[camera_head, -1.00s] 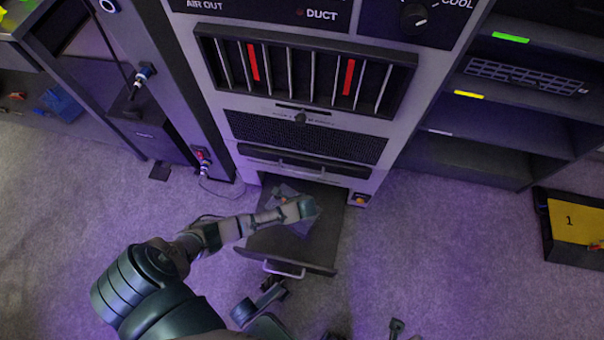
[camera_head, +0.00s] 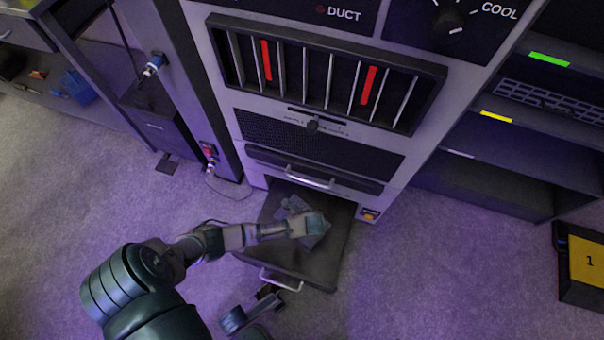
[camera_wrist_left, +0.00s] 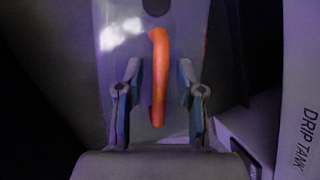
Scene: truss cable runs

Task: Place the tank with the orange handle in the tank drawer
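The tank drawer (camera_head: 338,225) is pulled out at the bottom of the tall cabinet, with its silver handle at the front. A grey tank (camera_head: 291,207) lies in the drawer, partly hidden by my left gripper (camera_head: 314,225). In the left wrist view the tank's orange handle (camera_wrist_left: 158,78) stands between the two fingers of my left gripper (camera_wrist_left: 159,88). A gap shows on each side of the handle, so the gripper is open around it.
A second closed drawer front (camera_head: 310,172) with a silver handle sits just above. Dark shelves (camera_head: 500,185) stand to the right, and a black bin with a yellow label 1 (camera_head: 588,262) lies on the floor. Carpet is clear right of the drawer.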

